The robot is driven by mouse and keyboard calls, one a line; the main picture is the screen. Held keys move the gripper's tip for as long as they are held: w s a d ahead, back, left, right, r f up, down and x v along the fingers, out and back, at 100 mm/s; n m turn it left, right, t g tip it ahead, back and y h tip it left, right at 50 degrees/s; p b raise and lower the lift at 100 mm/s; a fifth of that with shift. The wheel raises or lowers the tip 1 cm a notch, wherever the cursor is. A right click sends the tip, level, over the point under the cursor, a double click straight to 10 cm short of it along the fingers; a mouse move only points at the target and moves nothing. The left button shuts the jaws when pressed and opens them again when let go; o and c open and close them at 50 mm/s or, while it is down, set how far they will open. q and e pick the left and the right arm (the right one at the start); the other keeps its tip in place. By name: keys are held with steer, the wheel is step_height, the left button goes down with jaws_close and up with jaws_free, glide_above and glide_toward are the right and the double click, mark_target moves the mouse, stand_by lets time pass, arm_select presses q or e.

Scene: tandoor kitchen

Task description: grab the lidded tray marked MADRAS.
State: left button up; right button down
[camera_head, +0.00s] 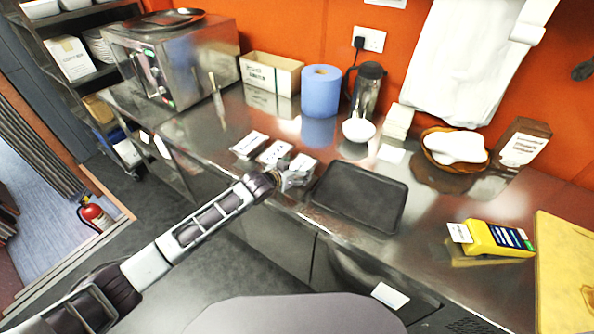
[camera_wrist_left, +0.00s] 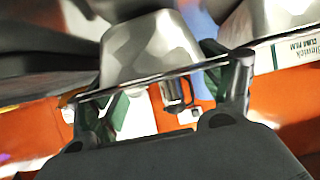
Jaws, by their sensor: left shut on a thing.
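Three small foil trays with white, dark-marked lids stand in a row on the steel counter: a left one (camera_head: 249,144), a middle one (camera_head: 274,152) and a right one (camera_head: 301,163). The lettering is too small to read, so I cannot tell which says MADRAS. My left gripper (camera_head: 287,180) is at the right tray's near side and shut on it. In the left wrist view, the silvery tray (camera_wrist_left: 150,50) sits between the fingers of the left gripper (camera_wrist_left: 165,85). The gripper partly hides the tray in the head view. My right gripper is not in view.
A dark flat tray (camera_head: 359,197) lies just right of the held tray. A blue paper roll (camera_head: 321,91), a white bowl (camera_head: 358,129) and a carton (camera_head: 271,73) stand behind. A steel oven (camera_head: 176,62) is at left.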

arm_select(q)
step_height(320, 180, up, 10)
steer(key=shift+f+b, duration=0.25)
steer(key=shift+b, duration=0.05)
steer(key=shift+f, duration=0.1)
stand_by(0.7)
